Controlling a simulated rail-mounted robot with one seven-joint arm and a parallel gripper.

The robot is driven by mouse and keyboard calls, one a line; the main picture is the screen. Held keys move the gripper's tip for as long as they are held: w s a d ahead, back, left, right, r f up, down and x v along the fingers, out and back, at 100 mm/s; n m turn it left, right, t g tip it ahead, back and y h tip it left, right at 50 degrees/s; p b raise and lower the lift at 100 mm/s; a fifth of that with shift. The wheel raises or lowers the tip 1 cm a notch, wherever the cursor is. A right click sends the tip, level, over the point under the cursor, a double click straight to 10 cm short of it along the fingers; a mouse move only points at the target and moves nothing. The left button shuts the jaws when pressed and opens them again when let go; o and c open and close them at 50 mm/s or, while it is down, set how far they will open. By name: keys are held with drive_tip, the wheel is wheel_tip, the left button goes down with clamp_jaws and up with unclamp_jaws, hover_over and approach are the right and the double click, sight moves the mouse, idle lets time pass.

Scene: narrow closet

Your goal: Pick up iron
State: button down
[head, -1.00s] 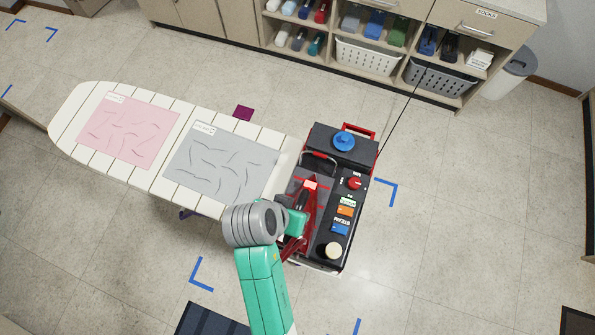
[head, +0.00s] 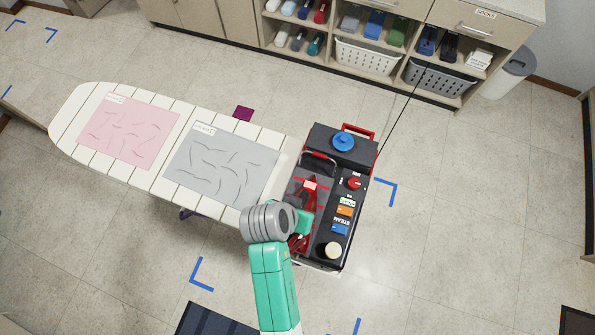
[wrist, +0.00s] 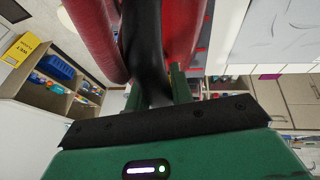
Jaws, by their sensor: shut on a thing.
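The red iron (head: 309,187) is at the black steam station (head: 352,208) at the right end of the ironing board (head: 72,112). My green gripper (head: 301,226) is over the iron, and my grey wrist partly hides both. In the wrist view, the fingers of my gripper (wrist: 157,90) are shut around the black handle of the iron (wrist: 147,45). Red parts of the iron show on both sides of the handle. I cannot tell whether the iron rests on the station or is just clear of it.
The station carries a blue knob (head: 343,142), a red knob (head: 355,183) and a cream knob (head: 333,250). A pink cloth (head: 128,132) and a grey cloth (head: 222,165) lie on the board. A cord rises from the station.

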drive_tip(key=shift+r, duration=0.2)
drive_tip(key=shift+r, duration=1.65)
drive_tip(key=s+a+b, duration=0.1)
drive_tip(key=s+a, duration=0.1)
drive_tip(key=s, duration=0.5)
drive_tip(key=s+a+r, duration=0.1)
drive_tip(key=s+a, duration=0.2)
drive_tip(key=s, duration=0.5)
drive_tip(key=shift+r+b, duration=0.2)
drive_tip(key=shift+b, duration=0.2)
